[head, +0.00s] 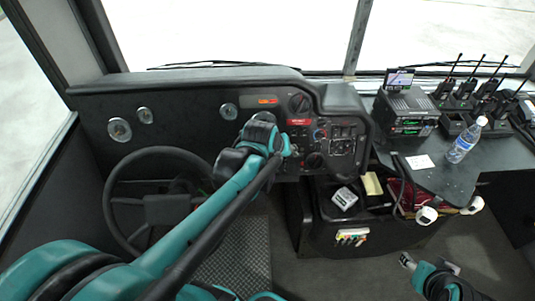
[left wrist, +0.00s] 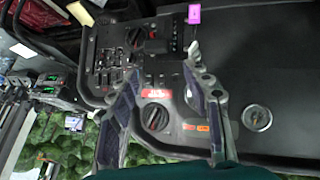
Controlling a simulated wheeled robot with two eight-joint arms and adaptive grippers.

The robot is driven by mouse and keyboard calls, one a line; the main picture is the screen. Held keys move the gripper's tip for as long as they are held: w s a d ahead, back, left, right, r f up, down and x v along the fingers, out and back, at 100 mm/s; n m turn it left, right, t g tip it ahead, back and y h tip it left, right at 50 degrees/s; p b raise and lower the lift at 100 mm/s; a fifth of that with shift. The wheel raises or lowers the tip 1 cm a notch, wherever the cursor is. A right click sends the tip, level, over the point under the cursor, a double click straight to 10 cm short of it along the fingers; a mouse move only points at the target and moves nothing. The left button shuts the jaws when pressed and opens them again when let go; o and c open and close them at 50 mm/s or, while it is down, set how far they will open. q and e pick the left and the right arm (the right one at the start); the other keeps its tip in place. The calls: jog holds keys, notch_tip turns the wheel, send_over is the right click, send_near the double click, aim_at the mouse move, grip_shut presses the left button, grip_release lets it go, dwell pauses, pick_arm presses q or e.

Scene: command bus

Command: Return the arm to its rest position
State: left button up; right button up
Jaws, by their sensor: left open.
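My left arm, teal and black, reaches from the lower left across the steering wheel in the head view. Its wrist end, with the left gripper (head: 268,135), is close in front of the dashboard (head: 180,112); the fingers are hard to make out there. In the left wrist view, the left gripper (left wrist: 163,65) is open, with its two fingers apart and nothing between them. A red label and a black knob (left wrist: 154,118) show behind the fingers. Part of my right arm shows at the lower right of the head view; its gripper (head: 407,261) is small there and its opening is unclear.
The steering wheel (head: 112,212) lies under my left arm. A switch panel (head: 338,141) is right of the wrist. A radio unit (head: 405,112), handheld radios (head: 468,92) and a water bottle (head: 464,142) stand on the right counter. A pink tag (left wrist: 194,14) shows beyond the fingers.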

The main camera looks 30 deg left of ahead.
pick_arm(q)
jog(key=shift+s+a+r, duration=0.1)
jog(key=shift+s+r, duration=0.05)
jog(key=shift+s, duration=0.5)
jog(key=s+d+m, duration=0.6)
jog(key=s+d, duration=0.1)
jog(key=s, duration=0.5)
jog(key=shift+s+d+h, duration=0.25)
jog(key=shift+d+h, duration=0.05)
jog(key=shift+f, duration=0.2)
